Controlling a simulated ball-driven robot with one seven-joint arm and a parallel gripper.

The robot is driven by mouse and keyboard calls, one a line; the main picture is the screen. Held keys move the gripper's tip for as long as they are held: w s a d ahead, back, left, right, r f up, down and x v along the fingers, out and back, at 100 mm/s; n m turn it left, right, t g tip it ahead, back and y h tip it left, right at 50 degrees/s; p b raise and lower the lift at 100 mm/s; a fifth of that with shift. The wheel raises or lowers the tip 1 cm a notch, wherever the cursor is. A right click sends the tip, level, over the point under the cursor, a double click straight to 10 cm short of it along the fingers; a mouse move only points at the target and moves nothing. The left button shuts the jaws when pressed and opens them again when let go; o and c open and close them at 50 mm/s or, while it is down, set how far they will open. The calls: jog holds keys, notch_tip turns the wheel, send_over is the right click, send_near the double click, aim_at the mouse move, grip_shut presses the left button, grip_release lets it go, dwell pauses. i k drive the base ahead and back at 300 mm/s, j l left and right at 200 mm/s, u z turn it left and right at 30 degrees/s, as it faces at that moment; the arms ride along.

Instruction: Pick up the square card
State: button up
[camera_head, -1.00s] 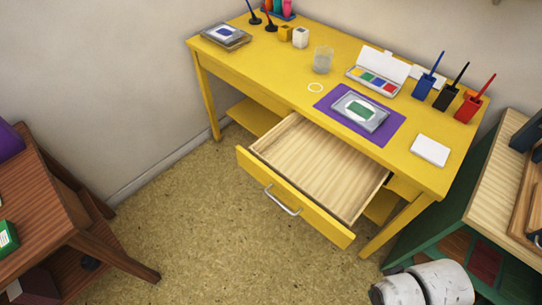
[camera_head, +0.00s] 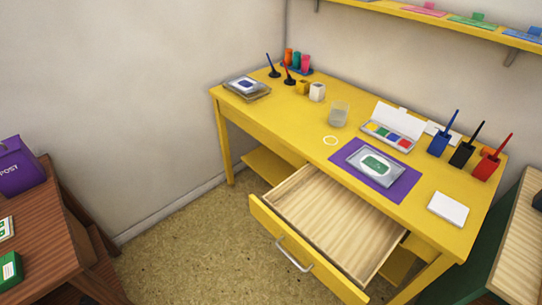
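A white, roughly square card or thin stack of cards (camera_head: 448,209) lies flat near the right front of the yellow desk (camera_head: 300,125). I cannot tell whether it is one card or several. It lies right of the purple mat (camera_head: 403,185), apart from it, and nothing covers it. A smaller white piece (camera_head: 440,132) is partly hidden behind the pen holders at the back. My gripper is not in view.
The desk drawer (camera_head: 330,215) is pulled open and empty. A grey inkpad case (camera_head: 375,165) lies on the mat. Blue, black and red holders (camera_head: 487,165) stand at the back right. A brown table (camera_head: 40,235) with a purple post box (camera_head: 20,168) stands left.

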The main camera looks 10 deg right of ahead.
aim_at(245, 84)
jog(key=i+j+u, duration=0.25)
jog(key=i, duration=0.4)
jog(key=i+j+u, duration=0.25)
jog(key=i, duration=0.45)
jog(key=i+j+u, duration=0.1)
jog(key=i+u, duration=0.2)
jog(key=i, duration=0.4)
